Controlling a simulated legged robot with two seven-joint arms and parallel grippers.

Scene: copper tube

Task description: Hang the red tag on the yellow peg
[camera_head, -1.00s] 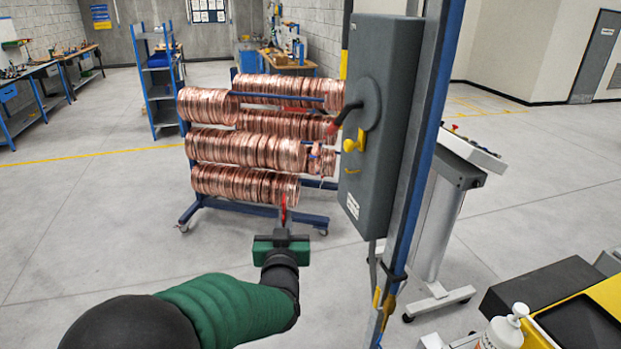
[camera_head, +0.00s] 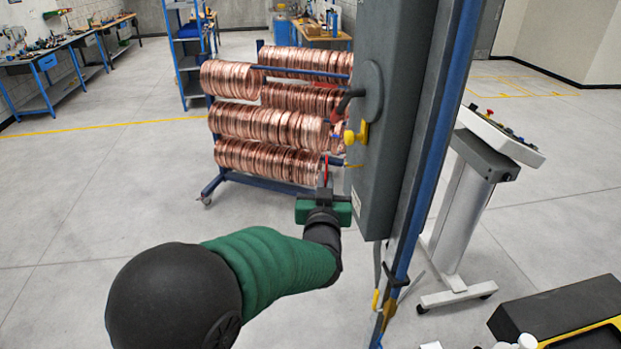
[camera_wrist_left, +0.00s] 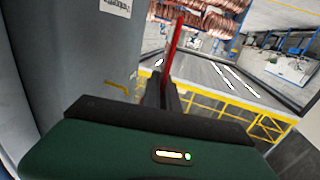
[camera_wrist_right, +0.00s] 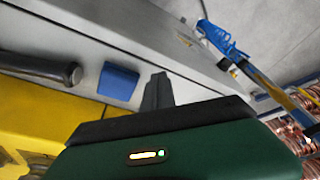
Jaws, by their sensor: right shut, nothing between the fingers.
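My left gripper (camera_head: 325,187) is shut on the thin red tag (camera_head: 326,170), which stands up edge-on from its fingers. The tag also shows in the left wrist view (camera_wrist_left: 174,45). A thick yellow knob-like piece (camera_head: 357,134) sticks out of the grey switch box, above and right of the tag. A thin yellow peg (camera_head: 352,165) shows lower on the box, close to the tag at its right; it also shows in the left wrist view (camera_wrist_left: 118,86). The tag appears apart from both. My right gripper (camera_wrist_right: 157,91) is shut and empty.
The grey switch box (camera_head: 385,190) hangs on a blue post just right of my left gripper. A rack of copper coils (camera_head: 265,125) stands behind. A control console (camera_head: 490,150) is at the right. Open floor lies at the left.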

